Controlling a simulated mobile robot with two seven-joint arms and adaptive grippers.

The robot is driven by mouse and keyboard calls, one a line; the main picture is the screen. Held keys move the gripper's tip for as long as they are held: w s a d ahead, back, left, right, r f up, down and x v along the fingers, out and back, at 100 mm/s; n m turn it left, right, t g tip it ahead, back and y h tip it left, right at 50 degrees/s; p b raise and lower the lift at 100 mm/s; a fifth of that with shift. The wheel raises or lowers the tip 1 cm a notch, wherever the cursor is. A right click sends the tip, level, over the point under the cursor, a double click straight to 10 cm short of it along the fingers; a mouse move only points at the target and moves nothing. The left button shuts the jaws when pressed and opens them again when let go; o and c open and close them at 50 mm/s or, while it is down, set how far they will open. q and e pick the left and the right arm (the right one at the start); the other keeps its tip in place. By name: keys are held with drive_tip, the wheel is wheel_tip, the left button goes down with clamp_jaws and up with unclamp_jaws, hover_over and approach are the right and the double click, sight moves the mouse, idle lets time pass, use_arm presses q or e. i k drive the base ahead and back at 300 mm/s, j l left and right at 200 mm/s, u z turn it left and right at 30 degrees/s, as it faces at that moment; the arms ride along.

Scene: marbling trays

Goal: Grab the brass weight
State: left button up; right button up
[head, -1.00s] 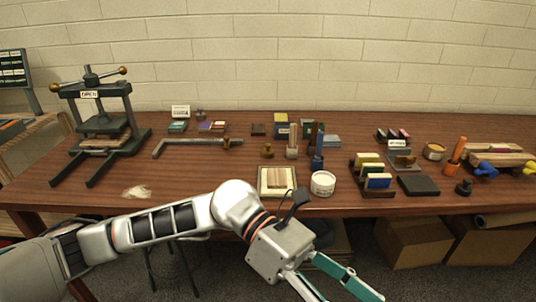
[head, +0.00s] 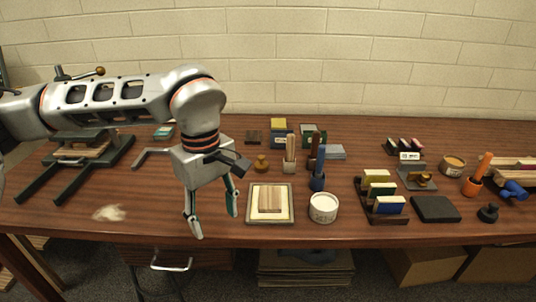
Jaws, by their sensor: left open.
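A small brass knob-shaped piece (head: 261,164), which looks like the brass weight, stands upright on the wooden table in the head view, behind the framed tray. My left gripper (head: 213,222) hangs pointing down above the table's front part, left of the tray. It is open and empty. The brass piece is apart from it, behind and to the right of its fingers. My left wrist and gripper hide the table behind them. My right gripper is not in view.
The framed tray (head: 284,218) with a wood block lies right of my gripper. A white tub (head: 323,207), a cup of sticks (head: 290,165) and a blue-handled tool (head: 318,175) stand nearby. A press (head: 60,165) is at the left, partly behind my arm.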

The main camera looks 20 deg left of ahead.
sight(261, 166)
drive_tip(key=i, duration=1.1)
